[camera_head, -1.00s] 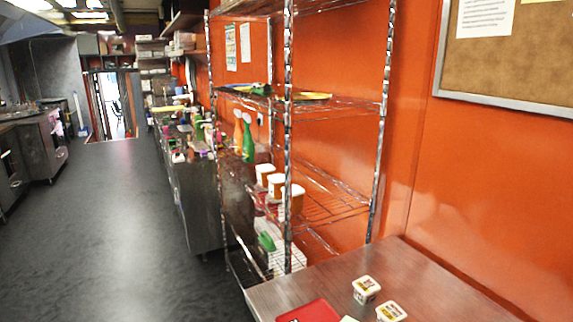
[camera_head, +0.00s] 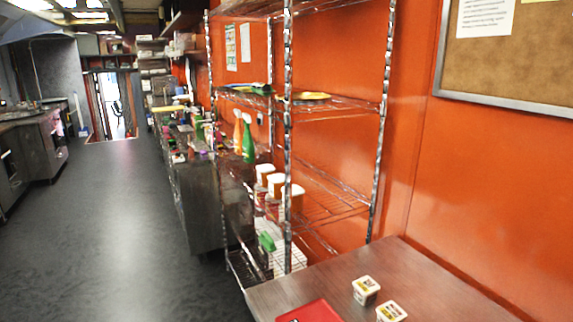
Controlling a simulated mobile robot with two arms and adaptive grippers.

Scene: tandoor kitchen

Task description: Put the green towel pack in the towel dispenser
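A small green item (camera_head: 267,241) lies low on the wire shelf rack; it is partly hidden behind a post, and I cannot tell whether it is the green towel pack. I cannot make out a towel dispenser. Neither of my grippers shows in this view.
A metal wire shelf rack (camera_head: 288,150) stands against the orange wall. It holds several white-lidded tubs (camera_head: 276,185). A steel table (camera_head: 330,282) in front bears a red tray (camera_head: 312,311) and two small tubs (camera_head: 366,290). The grey floor (camera_head: 120,220) at left is clear.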

